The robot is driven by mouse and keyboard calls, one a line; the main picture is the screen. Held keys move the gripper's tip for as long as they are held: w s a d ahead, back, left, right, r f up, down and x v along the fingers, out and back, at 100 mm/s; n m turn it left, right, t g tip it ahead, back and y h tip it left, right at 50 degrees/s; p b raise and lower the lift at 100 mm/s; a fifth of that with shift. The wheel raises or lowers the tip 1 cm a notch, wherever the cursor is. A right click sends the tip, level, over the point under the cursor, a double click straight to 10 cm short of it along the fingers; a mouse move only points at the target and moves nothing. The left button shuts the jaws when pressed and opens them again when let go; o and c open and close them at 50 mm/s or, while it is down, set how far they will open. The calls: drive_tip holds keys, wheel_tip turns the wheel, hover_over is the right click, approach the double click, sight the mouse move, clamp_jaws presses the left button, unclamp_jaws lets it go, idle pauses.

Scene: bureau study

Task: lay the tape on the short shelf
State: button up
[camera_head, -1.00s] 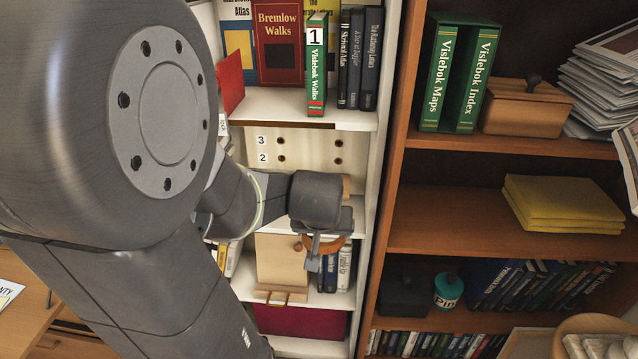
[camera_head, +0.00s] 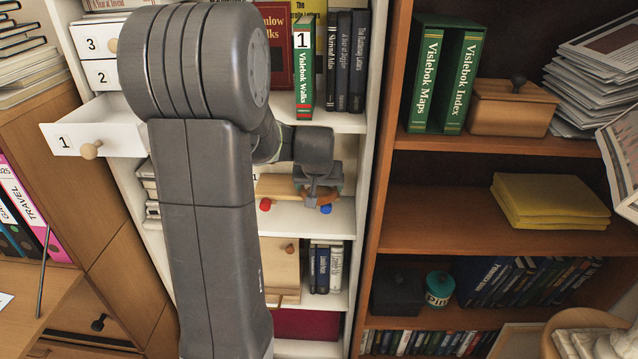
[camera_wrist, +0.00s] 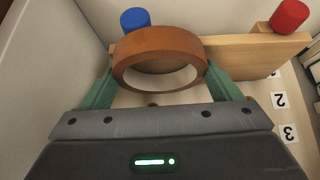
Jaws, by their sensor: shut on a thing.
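The tape is a brown ring (camera_wrist: 158,50), held between the two green fingers of my gripper (camera_wrist: 158,68) in the wrist view. In the head view my gripper (camera_head: 319,184) is inside a compartment of the white bookcase, with the tape (camera_head: 336,188) partly hidden by it. A short pale wooden shelf (camera_head: 284,187), with a red knob (camera_head: 265,204) and a blue knob (camera_head: 326,209), is right at the gripper. In the wrist view the tape overlaps the blue-knob end of the short shelf (camera_wrist: 245,55). I cannot tell whether they touch.
Books, including a green one marked 1 (camera_head: 303,75), stand on the bookcase shelf above. The bookcase side wall (camera_wrist: 50,60) is close in the wrist view. Drawer 1 (camera_head: 95,130) stands open at the left. A brown bookcase (camera_head: 440,215) with yellow cloths (camera_head: 550,198) is at the right.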

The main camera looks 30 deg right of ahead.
drive_tip(key=shift+w+d, duration=0.25)
drive_tip(key=shift+w, duration=0.15)
drive_tip(key=shift+f, duration=0.15)
drive_tip(key=o, duration=0.9)
drive_tip(key=shift+s, duration=0.1)
drive_tip(key=shift+c, duration=0.2)
drive_tip(key=v, duration=0.7)
drive_tip(key=shift+s+a+r+p, duration=0.1)
drive_tip(key=shift+r+p, duration=0.2)
